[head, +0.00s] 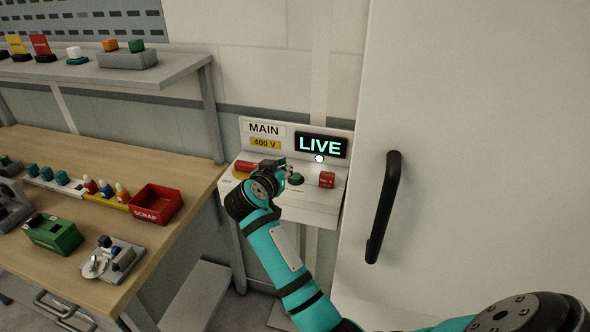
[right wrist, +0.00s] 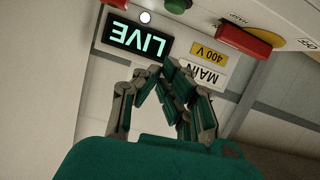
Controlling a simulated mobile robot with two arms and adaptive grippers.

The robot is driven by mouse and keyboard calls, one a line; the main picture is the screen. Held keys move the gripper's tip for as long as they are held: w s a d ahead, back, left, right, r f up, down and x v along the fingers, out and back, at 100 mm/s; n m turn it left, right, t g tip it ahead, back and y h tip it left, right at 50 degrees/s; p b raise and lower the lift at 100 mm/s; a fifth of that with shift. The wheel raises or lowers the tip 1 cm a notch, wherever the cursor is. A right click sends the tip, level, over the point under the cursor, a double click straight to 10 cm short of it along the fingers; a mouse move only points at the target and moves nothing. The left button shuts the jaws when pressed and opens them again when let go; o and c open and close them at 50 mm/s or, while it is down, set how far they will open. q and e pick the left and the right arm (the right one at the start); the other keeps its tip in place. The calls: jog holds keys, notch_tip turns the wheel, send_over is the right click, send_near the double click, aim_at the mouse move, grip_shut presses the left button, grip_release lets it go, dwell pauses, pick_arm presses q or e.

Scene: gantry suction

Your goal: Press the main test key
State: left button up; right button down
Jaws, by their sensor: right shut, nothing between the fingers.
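The MAIN panel (head: 332,210) is a white sloped console with a lit LIVE display (head: 321,145). It carries a green round button (head: 296,179), a small red block with lettering (head: 327,180) and a red handle (head: 243,167) at the left. I cannot read which is the test key. My right gripper (head: 281,168) is shut and empty over the console, between the red handle and the green button. In the right wrist view the panel is upside down; the green button (right wrist: 177,4) is cut by the top edge, beyond the fingers (right wrist: 174,72). Contact does not show. My left gripper is out of view.
A white lamp (head: 319,158) glows under the display. A large white door with a black handle (head: 383,207) stands close on the right. A wooden bench (head: 150,150) at left holds a red scrap bin (head: 157,204) and small parts; a grey shelf (head: 150,78) is above it.

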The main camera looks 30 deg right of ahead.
jog(key=shift+w+d, duration=0.1)
jog(key=p, duration=0.2)
send_over(295, 178)
jog(key=f, duration=0.3)
jog(key=shift+w+d, duration=0.25)
jog(key=f, duration=0.2)
jog(key=shift+s+a+f, duration=0.2)
jog(key=shift+f, duration=0.2)
jog(key=shift+s+f, duration=0.1)
jog(key=shift+f, duration=0.5)
jog(key=shift+f, duration=0.1)
